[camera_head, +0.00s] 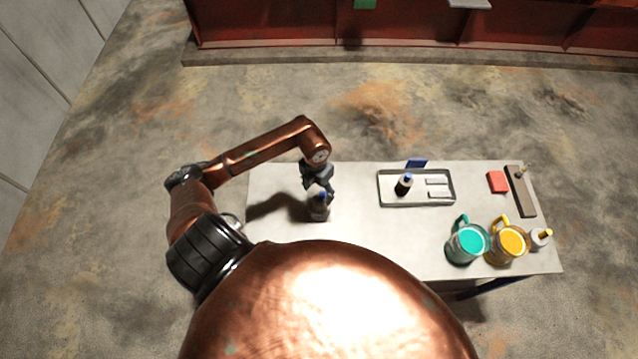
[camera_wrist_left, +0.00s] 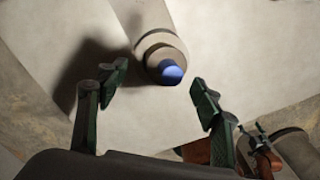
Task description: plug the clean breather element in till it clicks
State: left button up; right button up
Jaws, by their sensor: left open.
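My left gripper (camera_head: 318,188) is open above the left part of the table. In the left wrist view its two fingertips (camera_wrist_left: 158,86) stand apart, with a blue-tipped pale cylinder (camera_wrist_left: 160,50) just beyond the gap between them. The same blue-tipped piece (camera_head: 319,210) stands on the table under the gripper in the head view, partly hidden by it. I cannot tell whether the fingers touch it. I cannot tell which piece is the clean breather element.
The pale table (camera_head: 360,235) is clear between the left piece and the tray. Two pale bars lie in the tray, with a blue block (camera_head: 416,163) behind it. A teal jug (camera_head: 465,246), a yellow jug (camera_head: 508,246) and a red block (camera_head: 497,182) are at the right.

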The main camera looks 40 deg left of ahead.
aim_at(320, 202)
pick_arm(q)
jog(key=f, duration=0.1)
jog(key=w+f, duration=0.1)
jog(key=shift+d+f, duration=0.2)
jog(key=shift+f, duration=0.1)
jog(key=shift+s+f+p, duration=0.15)
jog(key=shift+f+p, duration=0.2)
jog(key=shift+f, duration=0.5)
jog(key=shift+c, duration=1)
jog(key=c, duration=1.1)
pick_arm(e)
jog(key=shift+w+r, duration=0.25)
jog(key=shift+r, duration=0.1)
